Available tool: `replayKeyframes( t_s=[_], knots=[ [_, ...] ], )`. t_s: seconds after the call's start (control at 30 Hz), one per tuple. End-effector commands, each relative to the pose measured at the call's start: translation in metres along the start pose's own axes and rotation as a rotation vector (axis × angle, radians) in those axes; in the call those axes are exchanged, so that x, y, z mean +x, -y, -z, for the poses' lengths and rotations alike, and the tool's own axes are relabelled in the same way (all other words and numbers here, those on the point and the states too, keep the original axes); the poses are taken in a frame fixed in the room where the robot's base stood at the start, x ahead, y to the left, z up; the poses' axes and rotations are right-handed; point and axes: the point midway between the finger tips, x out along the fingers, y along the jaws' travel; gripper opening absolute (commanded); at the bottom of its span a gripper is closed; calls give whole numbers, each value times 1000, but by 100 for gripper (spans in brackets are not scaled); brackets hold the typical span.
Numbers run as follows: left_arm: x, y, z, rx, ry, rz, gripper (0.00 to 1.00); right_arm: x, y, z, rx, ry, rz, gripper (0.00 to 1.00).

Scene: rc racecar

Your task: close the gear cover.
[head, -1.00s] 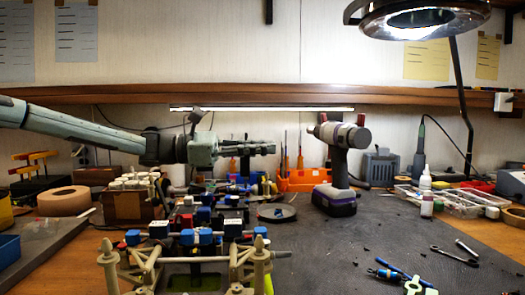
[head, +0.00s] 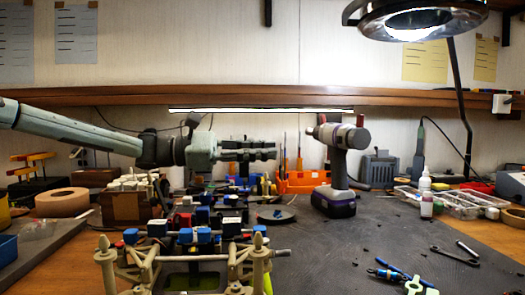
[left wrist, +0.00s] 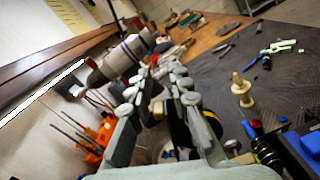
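The RC car chassis (head: 183,257) stands on the dark mat at the front left, with blue, white and red blocks and tan suspension towers. I cannot clearly pick out the gear cover among its parts. A dark round dish-like piece (head: 285,214) lies on the mat behind the car; I cannot tell whether it belongs to it. My left gripper (head: 276,149) is in the air above and behind the car, pointing right, touching nothing that I can see. In the left wrist view its fingers (left wrist: 160,72) are apart with nothing visible between them. My right gripper is not in view.
A cordless drill (head: 339,165) stands upright just right of my left gripper. An orange tool holder (head: 300,182) is behind. Tape (head: 63,202), a box of jars (head: 131,200) and a parts tray (head: 462,203) flank the mat. The mat's right middle is mostly clear.

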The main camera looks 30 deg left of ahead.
Motion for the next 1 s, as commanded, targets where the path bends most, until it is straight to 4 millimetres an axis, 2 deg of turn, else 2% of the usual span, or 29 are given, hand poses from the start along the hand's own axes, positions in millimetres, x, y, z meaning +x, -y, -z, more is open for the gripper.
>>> replayKeyframes(
  t_s=[0.07,0.33,0.47,0.57,0.8,1.0],
  knots=[
    [0,0,0,0,0,0,31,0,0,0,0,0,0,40],
    [0,0,0,-1,0,0,31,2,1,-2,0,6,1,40],
    [-9,0,0,0,1,-2,31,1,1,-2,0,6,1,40],
    [-25,-1,-1,2,2,-3,31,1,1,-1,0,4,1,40],
    [-77,-1,-1,2,1,-3,31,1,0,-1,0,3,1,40],
    [-109,-1,-1,2,1,-2,31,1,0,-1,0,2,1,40]
  ],
)
